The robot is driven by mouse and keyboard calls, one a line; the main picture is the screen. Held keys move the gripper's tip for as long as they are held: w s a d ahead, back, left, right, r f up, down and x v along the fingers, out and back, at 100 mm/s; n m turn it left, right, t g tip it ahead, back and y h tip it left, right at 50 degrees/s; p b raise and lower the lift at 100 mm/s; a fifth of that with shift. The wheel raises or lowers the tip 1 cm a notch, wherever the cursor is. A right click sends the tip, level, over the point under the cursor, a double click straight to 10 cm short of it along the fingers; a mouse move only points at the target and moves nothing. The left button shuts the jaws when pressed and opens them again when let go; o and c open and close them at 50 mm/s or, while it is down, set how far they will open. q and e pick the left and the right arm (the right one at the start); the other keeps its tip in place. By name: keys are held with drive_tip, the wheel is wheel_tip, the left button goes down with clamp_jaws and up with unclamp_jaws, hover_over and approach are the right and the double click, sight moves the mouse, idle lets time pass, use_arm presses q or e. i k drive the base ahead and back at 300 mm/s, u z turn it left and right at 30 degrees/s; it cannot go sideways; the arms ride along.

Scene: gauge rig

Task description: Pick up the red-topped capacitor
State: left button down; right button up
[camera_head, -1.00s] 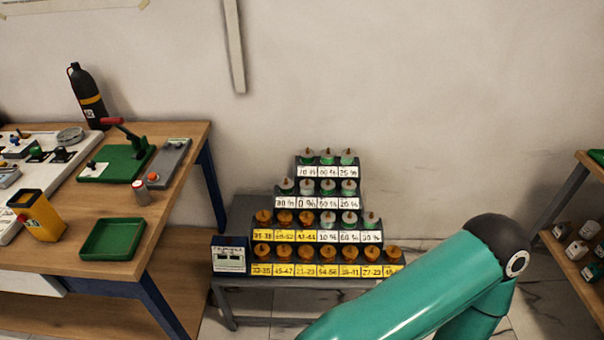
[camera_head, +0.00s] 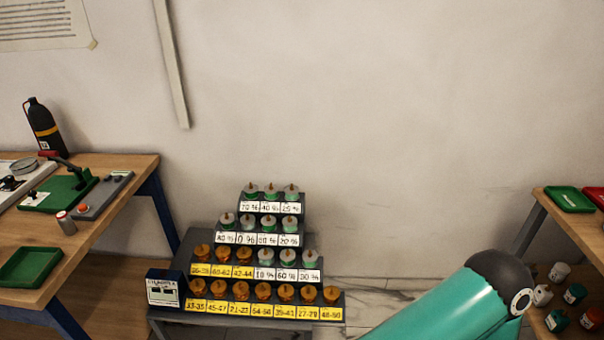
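A small grey cylinder with a reddish top (camera_head: 66,222) stands upright on the left workbench, near its right edge. On the lower shelf at the far right, a small jar-like part with a red upper side (camera_head: 591,318) is partly cut off by the picture edge. I cannot tell for sure which of these is the red-topped capacitor. One of my green arm links crosses the lower right. Neither of my grippers is in view.
A stepped rack (camera_head: 270,236) holds several labelled knobs in the middle. The left workbench (camera_head: 115,185) carries a green tray (camera_head: 30,267) and a black bottle (camera_head: 43,127). The right bench (camera_head: 551,207) has red and green trays on top and several small parts below.

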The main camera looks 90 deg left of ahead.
sight(65, 220)
drive_tip(key=z, duration=0.3)
drive_tip(key=i, duration=0.2)
drive_tip(key=u, duration=3.35)
drive_tip(key=i, duration=0.3)
drive_tip(key=u, duration=1.75)
drive_tip(key=k, duration=0.6)
drive_tip(key=u, duration=0.4)
drive_tip(key=i, duration=1.65)
drive_tip(key=z, duration=0.45)
